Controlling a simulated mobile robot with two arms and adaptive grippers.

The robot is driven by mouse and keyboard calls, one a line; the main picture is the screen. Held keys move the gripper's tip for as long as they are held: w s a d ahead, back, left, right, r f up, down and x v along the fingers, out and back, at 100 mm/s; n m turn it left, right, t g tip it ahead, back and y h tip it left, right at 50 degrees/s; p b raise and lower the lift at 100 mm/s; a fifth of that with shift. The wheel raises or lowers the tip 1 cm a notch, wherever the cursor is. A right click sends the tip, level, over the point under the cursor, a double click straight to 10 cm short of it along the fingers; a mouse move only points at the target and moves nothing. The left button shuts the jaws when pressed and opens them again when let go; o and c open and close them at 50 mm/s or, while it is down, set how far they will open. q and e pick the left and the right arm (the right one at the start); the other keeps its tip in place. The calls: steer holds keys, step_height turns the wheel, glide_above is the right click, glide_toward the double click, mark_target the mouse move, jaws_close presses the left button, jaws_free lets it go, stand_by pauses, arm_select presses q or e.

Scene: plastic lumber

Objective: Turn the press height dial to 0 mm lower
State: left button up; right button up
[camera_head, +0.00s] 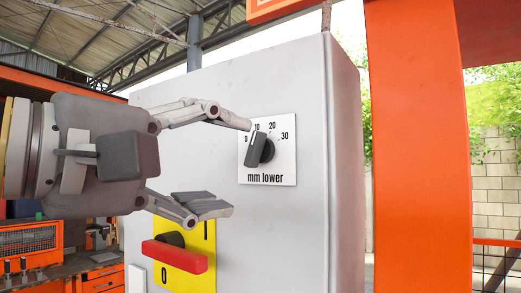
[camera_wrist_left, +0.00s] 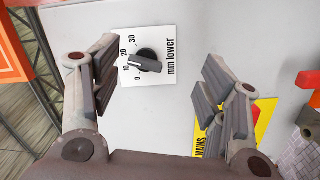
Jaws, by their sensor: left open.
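The press height dial (camera_head: 262,151) is a dark knob on a white plate (camera_head: 286,172) marked 0, 10, 20, 30 and "mm lower". The plate is on the front of a grey cabinet. The knob's pointer end is near the 10 mark. My left gripper (camera_head: 241,167) is open and empty, in front of the cabinet. Its upper fingertip appears just left of the plate's top; its lower finger appears below and left of it. In the left wrist view, the dial (camera_wrist_left: 147,62) shows between the spread fingers (camera_wrist_left: 158,72), nearer one of them. My right gripper is not in view.
A yellow plate (camera_head: 203,232) with a red switch handle (camera_head: 175,256) is on the cabinet (camera_head: 290,225) below my left gripper. An orange post (camera_head: 417,140) stands right of the cabinet. An orange workbench (camera_head: 30,242) is at the back left.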

mark_target(249, 149)
arm_select(q)
steer(key=w+d+p, duration=0.1)
steer(key=w, duration=0.1)
steer(key=w+d+r+t+y+p, duration=0.1)
steer(key=w+p, duration=0.1)
steer(key=w, duration=0.1)
steer(key=w+d+r+t+p, duration=0.1)
steer(key=w+p, duration=0.1)
steer(key=w, duration=0.1)
steer(key=shift+w+d+r+n+y, duration=0.15)
steer(key=shift+w+d+n+y, duration=0.05)
steer(key=shift+d+n+y, duration=0.1)
steer(key=shift+w+d, duration=0.2)
steer(key=shift+w, duration=0.15)
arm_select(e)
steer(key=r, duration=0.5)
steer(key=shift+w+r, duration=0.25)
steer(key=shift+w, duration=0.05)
